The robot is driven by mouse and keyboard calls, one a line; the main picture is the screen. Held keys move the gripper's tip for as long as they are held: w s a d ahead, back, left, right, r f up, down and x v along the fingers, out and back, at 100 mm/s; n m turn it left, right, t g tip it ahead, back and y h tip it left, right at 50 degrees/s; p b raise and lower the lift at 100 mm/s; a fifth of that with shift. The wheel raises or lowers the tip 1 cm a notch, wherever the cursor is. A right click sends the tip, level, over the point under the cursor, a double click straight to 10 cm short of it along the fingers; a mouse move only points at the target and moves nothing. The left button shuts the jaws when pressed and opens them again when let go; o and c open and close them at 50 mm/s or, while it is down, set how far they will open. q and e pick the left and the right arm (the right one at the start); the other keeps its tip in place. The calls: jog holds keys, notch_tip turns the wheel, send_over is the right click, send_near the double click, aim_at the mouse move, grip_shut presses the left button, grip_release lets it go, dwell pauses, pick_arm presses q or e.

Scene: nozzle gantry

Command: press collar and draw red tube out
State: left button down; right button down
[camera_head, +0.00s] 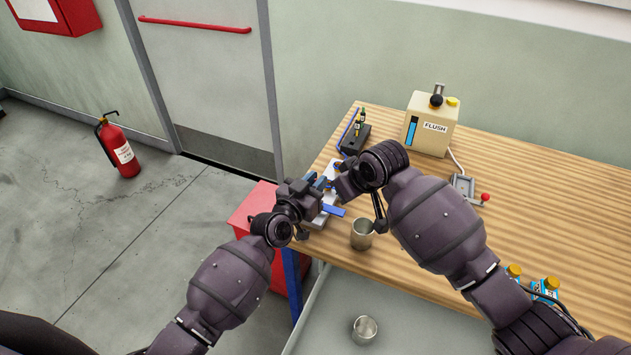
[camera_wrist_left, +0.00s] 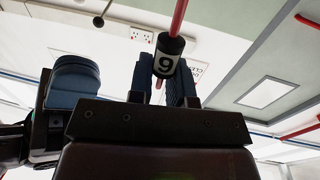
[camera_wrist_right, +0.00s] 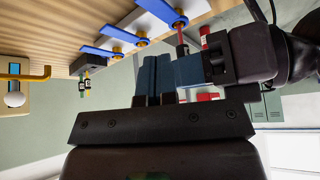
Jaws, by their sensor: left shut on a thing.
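The red tube (camera_wrist_left: 179,17) runs down into a black sleeve marked 9 (camera_wrist_left: 168,58) in the left wrist view, and a short red end shows below it. My left gripper (camera_head: 314,186) is shut on this black sleeve, which sits between its blue fingertips. My right gripper (camera_wrist_right: 158,62) has its blue fingers close together, with nothing seen between them. The two grippers are beside each other at the table's left edge, and the left one's fingers cross near the right one's tips.
Several blue-handled valves (camera_wrist_right: 112,31) line the fixture beside the grippers. A metal cup (camera_head: 361,234) stands on the wooden table (camera_head: 480,215), close to my right forearm. A red cabinet (camera_head: 248,215) is at the left.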

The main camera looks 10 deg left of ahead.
jog(key=shift+w+a+r, duration=0.2)
jog(key=shift+w+r, duration=0.05)
jog(key=shift+w, duration=0.2)
jog(key=shift+f, duration=3)
